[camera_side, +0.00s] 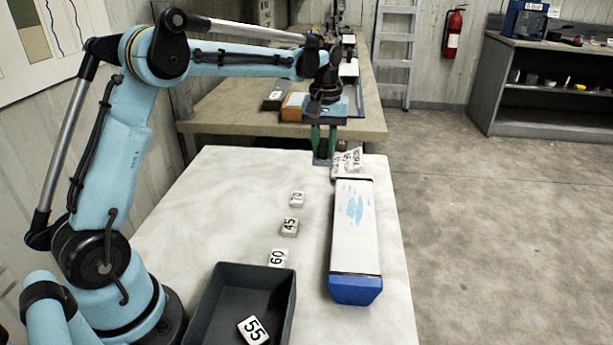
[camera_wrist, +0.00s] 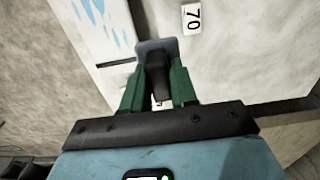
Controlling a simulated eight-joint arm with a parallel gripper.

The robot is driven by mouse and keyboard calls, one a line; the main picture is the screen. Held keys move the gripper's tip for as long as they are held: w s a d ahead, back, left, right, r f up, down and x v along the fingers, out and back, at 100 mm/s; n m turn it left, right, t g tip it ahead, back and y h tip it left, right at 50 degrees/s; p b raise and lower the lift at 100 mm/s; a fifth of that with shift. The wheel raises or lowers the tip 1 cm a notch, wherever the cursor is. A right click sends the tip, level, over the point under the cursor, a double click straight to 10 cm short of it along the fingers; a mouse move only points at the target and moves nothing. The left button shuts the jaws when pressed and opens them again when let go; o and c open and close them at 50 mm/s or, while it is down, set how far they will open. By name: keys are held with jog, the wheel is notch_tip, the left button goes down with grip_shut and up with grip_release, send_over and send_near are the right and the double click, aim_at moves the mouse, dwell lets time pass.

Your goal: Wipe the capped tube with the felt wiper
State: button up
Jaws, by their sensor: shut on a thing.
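The capped tube (camera_side: 345,240) is a long white box-like tube with blue smears on top and a blue cap (camera_side: 355,291) at its near end. It lies along the table's right side; its smeared part also shows in the wrist view (camera_wrist: 92,25). A dark band crosses it near the far end, which bears black print. My gripper (camera_side: 323,140) is shut on the felt wiper (camera_side: 322,158), beside the tube's far end. In the wrist view the green fingers grip the wiper's dark handle, with its grey-blue pad (camera_wrist: 158,46) beyond. I cannot tell whether the pad touches the tube.
Number tiles 70 (camera_side: 297,198), 45 (camera_side: 289,227) and 60 (camera_side: 278,258) lie in a row left of the tube. A dark tray (camera_side: 212,303) at the front holds a 55 tile (camera_side: 253,330). A cluttered bench (camera_side: 225,118) stands behind the table. The table's left part is clear.

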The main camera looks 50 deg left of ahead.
jog(key=s+d+r, duration=0.1)
jog(key=s+d, duration=0.2)
jog(key=d, duration=0.5)
jog(key=s+d+r, duration=0.1)
jog(key=s+d, duration=0.1)
jog(key=d, duration=0.6)
jog(key=shift+s+d+f, duration=0.1)
jog(key=shift+f, duration=3.65)
grip_shut()
jog(key=shift+w+a+r, duration=0.15)
jog(key=shift+w+a, duration=0.3)
jog(key=shift+w+a+f, duration=0.3)
jog(key=shift+w+a, duration=4.2)
jog(key=shift+w, duration=0.05)
jog(key=shift+s+d, duration=4.9)
jog(key=shift+s, duration=0.05)
jog(key=shift+w+a, duration=5)
jog(key=shift+s+d+r, duration=0.15)
jog(key=shift+s+d, duration=4.95)
notch_tip(320, 180, up, 8)
